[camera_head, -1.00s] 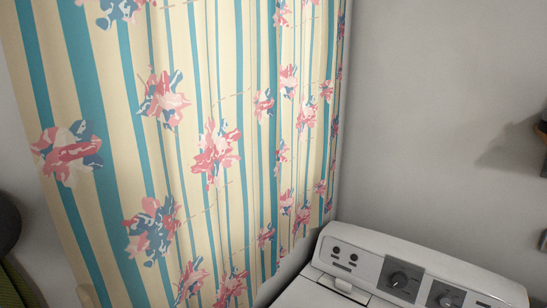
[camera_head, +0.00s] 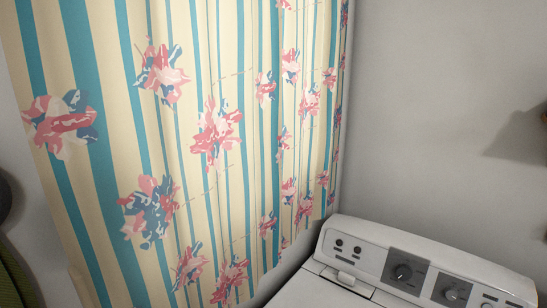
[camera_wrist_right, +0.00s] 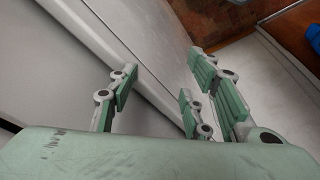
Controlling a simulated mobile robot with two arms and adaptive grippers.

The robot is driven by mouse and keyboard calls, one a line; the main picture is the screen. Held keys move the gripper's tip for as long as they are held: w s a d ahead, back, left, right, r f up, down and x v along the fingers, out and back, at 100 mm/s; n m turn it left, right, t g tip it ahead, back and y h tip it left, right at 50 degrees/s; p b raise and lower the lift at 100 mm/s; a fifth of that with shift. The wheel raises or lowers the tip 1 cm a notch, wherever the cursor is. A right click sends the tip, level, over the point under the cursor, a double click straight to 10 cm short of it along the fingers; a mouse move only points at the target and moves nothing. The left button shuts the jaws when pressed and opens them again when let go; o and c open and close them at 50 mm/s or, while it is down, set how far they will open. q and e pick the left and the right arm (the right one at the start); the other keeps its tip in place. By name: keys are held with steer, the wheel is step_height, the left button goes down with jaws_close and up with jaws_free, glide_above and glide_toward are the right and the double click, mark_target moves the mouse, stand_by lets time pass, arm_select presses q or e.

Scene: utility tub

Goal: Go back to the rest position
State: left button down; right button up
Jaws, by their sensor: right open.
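My right gripper (camera_wrist_right: 160,100) shows in the right wrist view. Its green and grey fingers stand apart, with nothing between them. Beyond the fingers are a pale grey surface and a long white edge (camera_wrist_right: 140,70). My left gripper is in neither current view. The head view shows neither of my arms.
A striped, flowered curtain (camera_head: 150,150) fills the left and middle of the head view. A white washing machine (camera_head: 345,250) with dark knobs stands at the lower right, by a bare grey wall (camera_head: 430,110). The right wrist view shows a brown patterned surface (camera_wrist_right: 225,20) at the top and a blue thing (camera_wrist_right: 314,38) at the right edge.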

steer(key=s+d+f+g+b, duration=0.1)
steer(key=s+f+b, duration=0.3)
steer(key=f, duration=0.9)
steer(key=s+f+b, duration=0.2)
steer(key=s+f, duration=0.3)
steer(key=f, duration=0.9)
steer(key=s+d+f+b, duration=0.2)
steer(key=s+f, duration=0.7)
steer(key=s, duration=0.2)
steer(key=shift+f+g, duration=0.2)
steer(key=shift+g, duration=0.2)
steer(key=shift+s+d, duration=0.1)
steer(key=shift+s, duration=0.1)
